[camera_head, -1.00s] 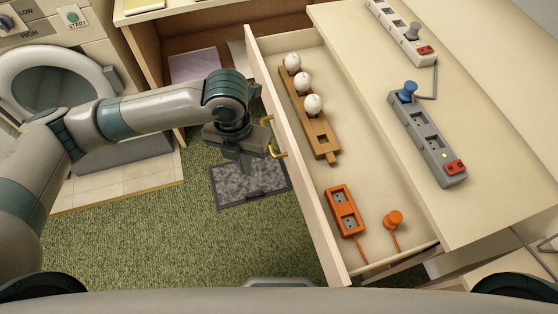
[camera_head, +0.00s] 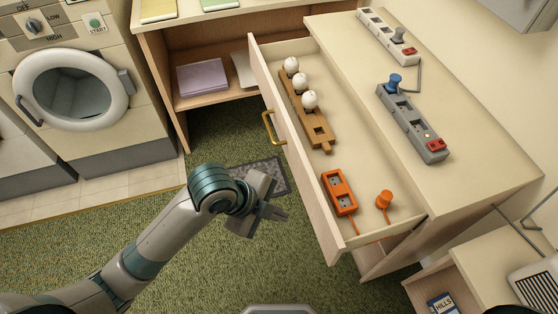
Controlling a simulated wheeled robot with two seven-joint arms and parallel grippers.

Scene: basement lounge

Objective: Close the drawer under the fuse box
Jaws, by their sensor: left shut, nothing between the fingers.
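The drawer (camera_head: 293,146) of the beige cabinet (camera_head: 465,178) at the right stands pulled out. Its front panel faces left and carries a brass handle (camera_head: 269,127). Inside lie a wooden holder (camera_head: 318,133) with white bulbs, an orange socket block (camera_head: 339,191) and an orange plug (camera_head: 384,199). My left gripper (camera_head: 282,213) is shut and empty, over the floor just left of the drawer front's near half. It appears apart from the panel and is nearer to me than the handle. My right gripper is not in view. A grey box (camera_head: 515,12), possibly the fuse box, is cut off at top right.
Two power strips (camera_head: 412,125) (camera_head: 387,37) lie on the cabinet top. A washing machine (camera_head: 75,90) stands at left, a shelf unit (camera_head: 212,82) behind. A dark mat (camera_head: 268,172) lies on the green carpet (camera_head: 205,262), which is otherwise clear. A low shelf (camera_head: 480,262) is at bottom right.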

